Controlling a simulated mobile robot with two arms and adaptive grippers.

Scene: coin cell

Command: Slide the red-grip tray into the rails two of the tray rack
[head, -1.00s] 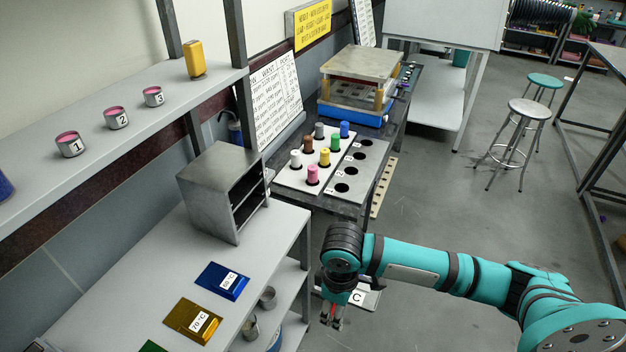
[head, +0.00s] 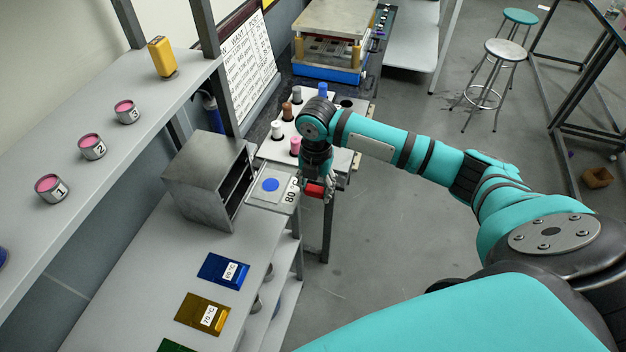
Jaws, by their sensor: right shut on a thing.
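The red-grip tray (head: 286,178) is a flat grey plate with a blue disc on it and an "80" label near its red grip (head: 314,190). My right gripper (head: 317,196) is shut on the red grip at the tray's right end. The tray rack (head: 205,172) is a grey metal box on the bench, its open side with rails facing right. The tray lies level-looking in front of that opening, its far end close to the rack. I cannot tell whether that end is inside the rails, or at which level. My left gripper is not in view.
Blue (head: 222,271) and gold (head: 202,314) labelled plates lie on the bench (head: 135,290) in front of the rack. Several coloured pegs stand in a block behind the tray. A shelf (head: 90,190) with small numbered cups runs along the left.

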